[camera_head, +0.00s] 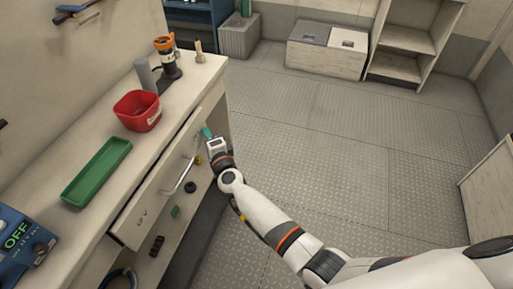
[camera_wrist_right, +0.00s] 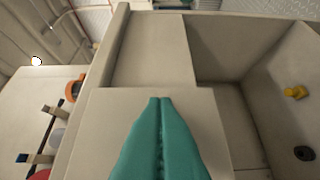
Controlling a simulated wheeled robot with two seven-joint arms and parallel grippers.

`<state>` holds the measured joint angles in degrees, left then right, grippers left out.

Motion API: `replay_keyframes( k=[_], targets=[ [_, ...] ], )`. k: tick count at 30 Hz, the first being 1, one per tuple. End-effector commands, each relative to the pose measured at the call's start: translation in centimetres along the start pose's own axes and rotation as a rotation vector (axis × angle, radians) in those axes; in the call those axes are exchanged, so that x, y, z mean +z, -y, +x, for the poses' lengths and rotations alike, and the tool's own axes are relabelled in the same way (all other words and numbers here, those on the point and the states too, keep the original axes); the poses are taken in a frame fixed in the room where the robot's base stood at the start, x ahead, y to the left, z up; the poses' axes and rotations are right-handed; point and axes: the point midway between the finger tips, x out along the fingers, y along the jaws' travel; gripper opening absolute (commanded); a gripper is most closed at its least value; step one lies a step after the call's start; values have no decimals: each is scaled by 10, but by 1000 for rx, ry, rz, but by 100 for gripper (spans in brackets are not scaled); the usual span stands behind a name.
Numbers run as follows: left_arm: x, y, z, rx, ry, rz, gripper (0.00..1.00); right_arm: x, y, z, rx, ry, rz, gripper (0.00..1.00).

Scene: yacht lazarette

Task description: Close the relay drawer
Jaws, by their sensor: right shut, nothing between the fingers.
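The relay drawer (camera_head: 151,198) is under the long counter at the left in the head view. Its pale front has a metal bar handle (camera_head: 178,177) and dark marks near its near end. The front seems to stand slightly out from the counter edge; how far is hard to tell. My right gripper (camera_head: 207,134) is at the far end of the drawer front. In the right wrist view its teal fingers (camera_wrist_right: 160,102) are shut and empty, pointing at a pale panel. Whether they touch it cannot be told. My left gripper is out of view.
The counter (camera_head: 100,143) holds a red bin (camera_head: 137,111), a green tray (camera_head: 96,171) and a blue box (camera_head: 22,247) reading OFF. An open shelf with small parts, one a yellow piece (camera_wrist_right: 296,92), is below. The floor (camera_head: 320,150) to the right is clear.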

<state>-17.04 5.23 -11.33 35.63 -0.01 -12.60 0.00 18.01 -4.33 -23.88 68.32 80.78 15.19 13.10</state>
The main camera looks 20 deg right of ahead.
Motion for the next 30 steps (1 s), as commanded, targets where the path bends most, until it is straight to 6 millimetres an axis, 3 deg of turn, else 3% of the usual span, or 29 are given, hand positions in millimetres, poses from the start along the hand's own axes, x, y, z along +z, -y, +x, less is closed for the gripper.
replay_keyframes(
  k=[6, 23, 30],
  targets=[
    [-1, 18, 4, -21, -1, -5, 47, -10, 0, 9, 1, -1, 0, 0],
    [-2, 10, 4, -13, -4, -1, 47, -14, -5, 13, 7, -6, 2, 0],
    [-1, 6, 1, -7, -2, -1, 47, -7, -5, 10, 6, -3, 2, 0]
  ],
)
